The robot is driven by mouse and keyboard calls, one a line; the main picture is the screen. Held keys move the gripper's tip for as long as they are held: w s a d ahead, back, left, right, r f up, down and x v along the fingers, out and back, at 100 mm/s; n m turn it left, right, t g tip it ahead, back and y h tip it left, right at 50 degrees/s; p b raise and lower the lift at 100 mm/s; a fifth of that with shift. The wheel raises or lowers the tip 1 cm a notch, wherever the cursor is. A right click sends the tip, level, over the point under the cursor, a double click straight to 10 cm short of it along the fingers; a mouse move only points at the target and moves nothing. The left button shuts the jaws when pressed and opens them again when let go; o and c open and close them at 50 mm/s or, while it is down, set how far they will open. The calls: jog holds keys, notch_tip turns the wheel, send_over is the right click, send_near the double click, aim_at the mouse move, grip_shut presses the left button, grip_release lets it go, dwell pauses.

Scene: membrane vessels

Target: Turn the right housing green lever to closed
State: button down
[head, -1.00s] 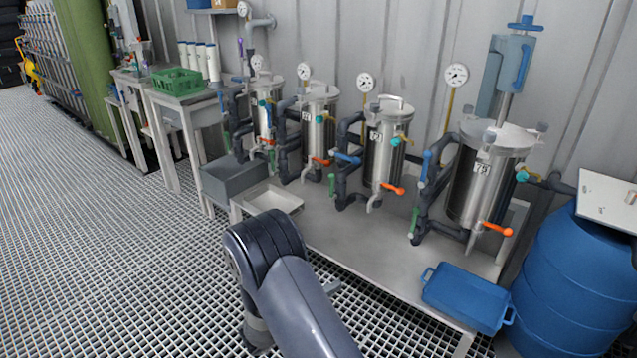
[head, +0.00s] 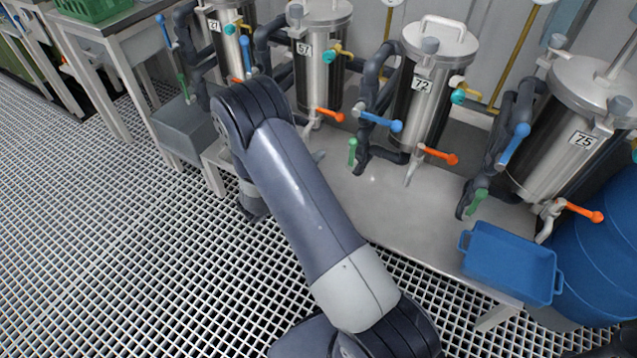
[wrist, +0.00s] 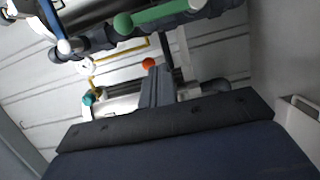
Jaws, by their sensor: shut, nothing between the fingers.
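The right housing (head: 560,125) is a steel cylinder labelled 75 at the right of the head view. Its green lever (head: 478,202) is short and stands steeply tilted at the foot of the dark pipe on its left. My gripper is mostly hidden behind my arm in the head view; a grey tip shows beside the arm. In the wrist view my gripper (wrist: 158,88) is shut and empty. A green lever (wrist: 170,13) with a round end lies beyond the fingers there, apart from them. I cannot tell which housing it belongs to.
The right housing also has a blue lever (head: 514,144) and an orange lever (head: 584,211). A blue tray (head: 510,262) lies on the bench's front edge, below the green lever. Housing 72 (head: 425,90) stands to the left. The bench top (head: 385,195) between is clear.

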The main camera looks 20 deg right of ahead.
aim_at(352, 155)
jog(key=d, duration=0.6)
jog(key=shift+s, duration=0.4)
